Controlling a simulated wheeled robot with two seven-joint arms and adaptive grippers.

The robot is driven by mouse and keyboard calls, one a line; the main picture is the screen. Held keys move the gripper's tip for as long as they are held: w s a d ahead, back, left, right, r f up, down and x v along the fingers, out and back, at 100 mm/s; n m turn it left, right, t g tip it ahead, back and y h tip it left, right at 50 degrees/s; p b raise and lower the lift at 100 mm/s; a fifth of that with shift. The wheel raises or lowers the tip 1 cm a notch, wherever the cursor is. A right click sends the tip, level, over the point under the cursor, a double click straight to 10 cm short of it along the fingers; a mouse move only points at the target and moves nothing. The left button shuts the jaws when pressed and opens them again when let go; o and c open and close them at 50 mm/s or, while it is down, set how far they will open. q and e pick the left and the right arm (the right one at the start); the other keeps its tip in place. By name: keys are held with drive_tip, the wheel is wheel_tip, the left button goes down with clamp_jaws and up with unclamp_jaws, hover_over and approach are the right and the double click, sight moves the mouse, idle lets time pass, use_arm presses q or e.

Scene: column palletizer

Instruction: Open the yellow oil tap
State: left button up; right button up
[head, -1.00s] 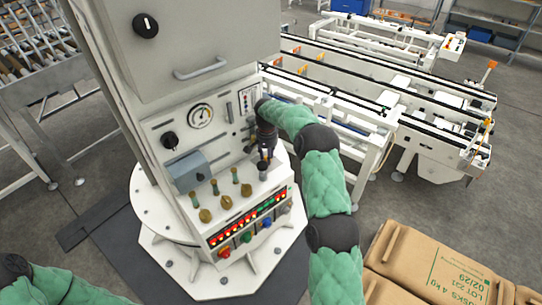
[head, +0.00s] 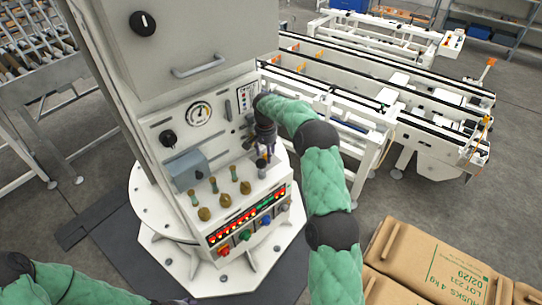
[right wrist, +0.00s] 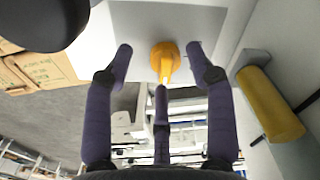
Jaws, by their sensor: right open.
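The yellow tap (right wrist: 165,62) shows in the right wrist view, with its narrow lever pointing towards my gripper. My right gripper (right wrist: 162,70) is open, its fingers on either side of the tap and a third one below; I see no clear grip on it. In the head view my right gripper (head: 265,147) hangs at the right side of the white control panel (head: 230,140), above a small tap (head: 262,164). Several brass-coloured taps (head: 225,200) stand in a row to its left. Of my left gripper only a dark sliver (head: 178,301) shows at the bottom edge.
A yellow cylinder (right wrist: 270,105) sits close to the right finger in the wrist view. Lit indicators and coloured knobs (head: 245,235) line the panel's lower front. Brown sacks (head: 430,265) lie at lower right.

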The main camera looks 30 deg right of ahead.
wheel_tip(320, 180, up, 10)
drive_tip(key=shift+s, duration=0.25)
drive_tip(key=shift+s, duration=0.1)
idle(0.5)
